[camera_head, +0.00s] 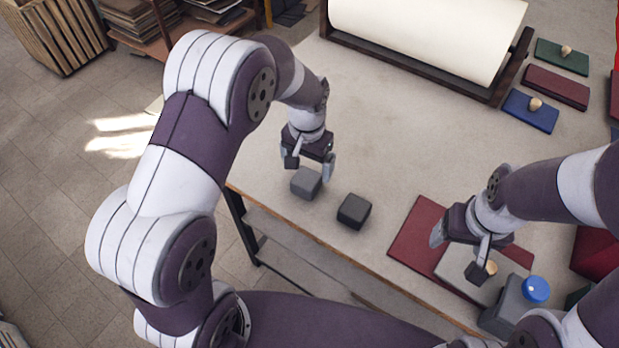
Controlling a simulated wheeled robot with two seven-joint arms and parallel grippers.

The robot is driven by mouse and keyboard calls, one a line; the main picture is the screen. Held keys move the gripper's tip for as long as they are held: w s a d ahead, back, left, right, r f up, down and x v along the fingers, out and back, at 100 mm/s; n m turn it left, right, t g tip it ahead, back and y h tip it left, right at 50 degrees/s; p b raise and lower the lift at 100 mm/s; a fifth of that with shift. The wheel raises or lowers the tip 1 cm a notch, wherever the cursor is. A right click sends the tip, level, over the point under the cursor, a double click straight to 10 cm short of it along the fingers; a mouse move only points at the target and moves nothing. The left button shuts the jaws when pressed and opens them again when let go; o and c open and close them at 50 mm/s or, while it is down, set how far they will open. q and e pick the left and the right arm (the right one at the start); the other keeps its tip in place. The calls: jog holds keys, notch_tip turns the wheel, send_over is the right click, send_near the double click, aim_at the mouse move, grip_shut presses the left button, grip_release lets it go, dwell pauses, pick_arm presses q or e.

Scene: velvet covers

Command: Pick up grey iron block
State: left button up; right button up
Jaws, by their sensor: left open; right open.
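A grey block (306,183) sits on the table near its front left edge. A darker, charcoal block (354,211) sits just to its right, apart from it. I cannot tell by looks alone which one is iron. My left gripper (309,168) is open, pointing down just above and behind the grey block, with its fingertips close to the block's top. I cannot tell if they touch it. My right gripper (460,255) is open over the red cover and pale sheet at the right, away from both blocks.
A red cover (412,232) with a pale grey sheet (457,266) lies at the right. A grey block with a blue knob (536,289) stands near the front right. A large cream roll (430,35) in a dark frame lies at the back, beside several knobbed covers. The table's middle is clear.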

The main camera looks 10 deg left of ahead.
aim_at(306, 177)
pick_arm(q)
jog(key=f, duration=0.2)
jog(key=f+p, duration=0.1)
jog(key=f, duration=0.2)
jog(key=shift+s+a+f, duration=0.1)
jog(key=shift+s+a, duration=0.1)
jog(key=shift+d+f, duration=0.15)
jog(key=shift+f, duration=0.15)
jog(key=shift+w+f, duration=0.1)
jog(key=c, duration=0.9)
grip_shut()
